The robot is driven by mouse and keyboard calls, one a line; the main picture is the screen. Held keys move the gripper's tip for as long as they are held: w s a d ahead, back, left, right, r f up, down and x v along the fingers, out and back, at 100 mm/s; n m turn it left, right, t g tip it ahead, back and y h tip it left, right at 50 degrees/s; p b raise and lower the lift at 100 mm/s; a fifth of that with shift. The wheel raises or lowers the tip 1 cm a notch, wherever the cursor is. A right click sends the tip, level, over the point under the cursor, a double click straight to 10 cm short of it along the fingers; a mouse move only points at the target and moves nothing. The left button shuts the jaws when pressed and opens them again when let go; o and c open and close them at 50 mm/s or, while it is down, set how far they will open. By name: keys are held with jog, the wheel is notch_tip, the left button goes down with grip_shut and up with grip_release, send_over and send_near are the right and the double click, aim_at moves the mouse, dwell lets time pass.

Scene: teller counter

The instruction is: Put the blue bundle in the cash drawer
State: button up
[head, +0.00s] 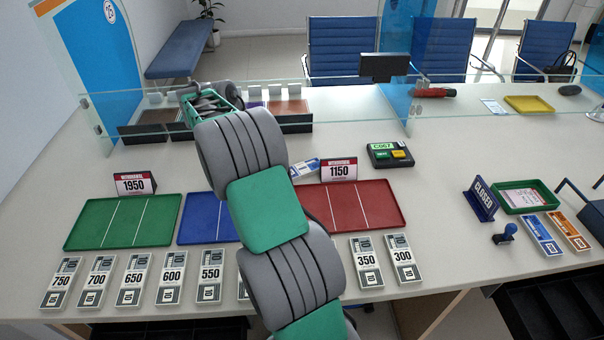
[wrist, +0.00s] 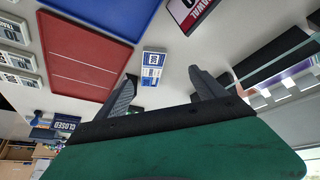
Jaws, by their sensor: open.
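A blue-and-white bundle (head: 304,168) lies on the counter beside the 1150 sign, partly hidden by my arm. In the wrist view this bundle (wrist: 153,66) lies beyond the fingertips, apart from them. Another blue-and-white bundle (head: 541,235) lies at the right, beside an orange one (head: 568,230). My gripper (wrist: 162,74) is open and empty above the counter; in the head view it is at the far end of my arm, near the glass screen. A dark open space below the counter at the lower right (head: 548,308) may be the cash drawer; I cannot tell.
Green (head: 85,232), blue (head: 197,232) and red (head: 378,205) trays lie on the counter, with several numbered bundles in front. A glass screen (head: 330,96) and dark bins (head: 140,133) stand behind. A CLOSED sign (head: 481,200) and stamp (head: 505,235) are at the right.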

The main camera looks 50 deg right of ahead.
aim_at(302, 168)
jog(key=d+f+m, duration=0.1)
jog(key=d+f, duration=0.1)
jog(key=s+d+f+m+g, duration=0.1)
jog(key=d+f+m, duration=0.1)
jog(key=d, duration=0.1)
jog(key=d+f+m, duration=0.1)
jog(key=d+f, duration=0.1)
jog(key=f, duration=0.1)
jog(key=shift+s+d+g+h, duration=0.15)
jog(key=shift+d+g+h, duration=0.15)
jog(key=shift+g, duration=0.1)
jog(key=shift+m, duration=0.3)
jog(key=x, duration=0.7)
jog(key=shift+s+d+r+p, duration=0.1)
jog(key=shift+s+d+p, duration=0.25)
jog(key=shift+s, duration=0.05)
jog(key=shift+d+f, duration=0.1)
jog(key=shift+f, duration=0.2)
jog(key=shift+c, duration=0.6)
jog(key=shift+r, duration=0.1)
jog(key=c, duration=1.6)
